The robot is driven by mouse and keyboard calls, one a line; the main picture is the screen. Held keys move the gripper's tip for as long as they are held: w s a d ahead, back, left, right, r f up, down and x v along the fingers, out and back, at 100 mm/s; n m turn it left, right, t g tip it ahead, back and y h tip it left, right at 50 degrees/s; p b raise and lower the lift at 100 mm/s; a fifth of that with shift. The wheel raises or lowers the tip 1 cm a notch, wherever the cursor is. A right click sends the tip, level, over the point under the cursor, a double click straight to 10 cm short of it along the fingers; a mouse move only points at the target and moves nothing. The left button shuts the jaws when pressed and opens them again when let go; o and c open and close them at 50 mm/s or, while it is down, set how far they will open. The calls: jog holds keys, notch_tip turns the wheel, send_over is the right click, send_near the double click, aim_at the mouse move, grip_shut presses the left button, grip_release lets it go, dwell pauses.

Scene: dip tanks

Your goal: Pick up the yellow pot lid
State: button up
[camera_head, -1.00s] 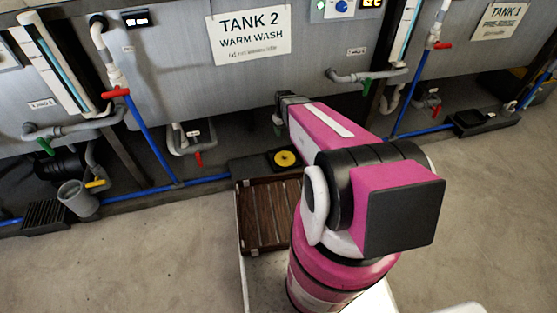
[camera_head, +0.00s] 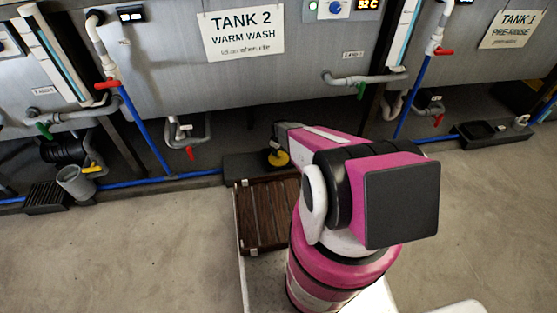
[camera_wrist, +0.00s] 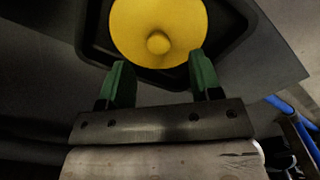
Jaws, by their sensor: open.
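The yellow pot lid (camera_wrist: 150,22) is a round disc with a small knob (camera_wrist: 158,42) at its middle. It lies in a dark recessed tray (camera_wrist: 97,40) below Tank 2. In the head view the lid (camera_head: 279,158) is partly hidden by my arm. My gripper (camera_wrist: 160,75) is open and empty. Its two green fingers are on either side of the knob's line in the wrist picture, with their tips by the lid's near edge. I cannot tell how far above the lid they are.
A brown slatted crate (camera_head: 265,215) stands in front of the tray. A blue pipe (camera_head: 150,183) runs low along the tanks. Drain pipes with red and green valves hang below the tanks. A grey cup (camera_head: 75,181) stands at the left. The floor at the left front is clear.

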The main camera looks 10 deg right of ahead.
aim_at(279, 158)
jog(key=shift+w+f, duration=0.15)
jog(key=shift+f, duration=2.6)
jog(key=shift+c, duration=0.3)
jog(key=c, duration=1)
